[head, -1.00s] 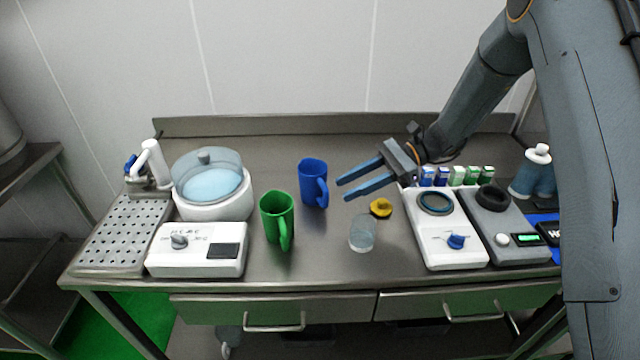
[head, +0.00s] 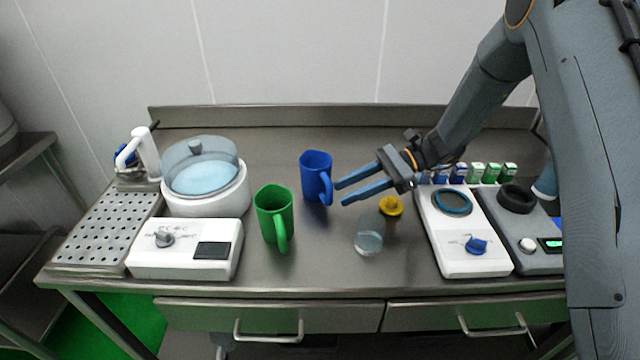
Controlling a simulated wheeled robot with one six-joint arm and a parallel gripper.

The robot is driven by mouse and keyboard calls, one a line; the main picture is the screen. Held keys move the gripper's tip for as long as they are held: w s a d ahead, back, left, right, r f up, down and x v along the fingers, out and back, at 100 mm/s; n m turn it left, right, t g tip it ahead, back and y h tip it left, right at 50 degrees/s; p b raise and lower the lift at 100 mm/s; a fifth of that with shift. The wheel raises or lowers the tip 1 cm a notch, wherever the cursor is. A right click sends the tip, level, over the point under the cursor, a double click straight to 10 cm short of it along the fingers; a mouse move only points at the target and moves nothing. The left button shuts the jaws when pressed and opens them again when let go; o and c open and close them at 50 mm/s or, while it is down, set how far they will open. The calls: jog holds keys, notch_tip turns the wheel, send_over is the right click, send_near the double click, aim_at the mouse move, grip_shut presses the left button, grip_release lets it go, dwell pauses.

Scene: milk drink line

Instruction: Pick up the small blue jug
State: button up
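The small blue jug (head: 315,174) stands upright on the steel table, behind and to the right of the green jug (head: 273,213). Its handle faces right and toward the front. My gripper (head: 339,193) is open and empty, with its two blue-grey fingers pointing left toward the jug. The fingertips are close to the handle in the picture. I cannot tell whether they touch it.
A clear glass (head: 369,236) and a yellow object (head: 391,206) stand in front of my gripper. A white device with a blue knob (head: 461,238) is on the right. A lidded white bowl unit (head: 205,188) is on the left. The table behind the jug is clear.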

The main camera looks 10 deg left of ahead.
aim_at(330, 199)
jog(key=p+x, duration=0.1)
jog(key=x, duration=0.1)
jog(key=p+x, duration=0.1)
jog(key=x, duration=0.1)
jog(key=shift+s+a+r+p, duration=0.3)
jog(key=shift+a, duration=0.05)
jog(key=shift+a+f, duration=0.25)
grip_shut()
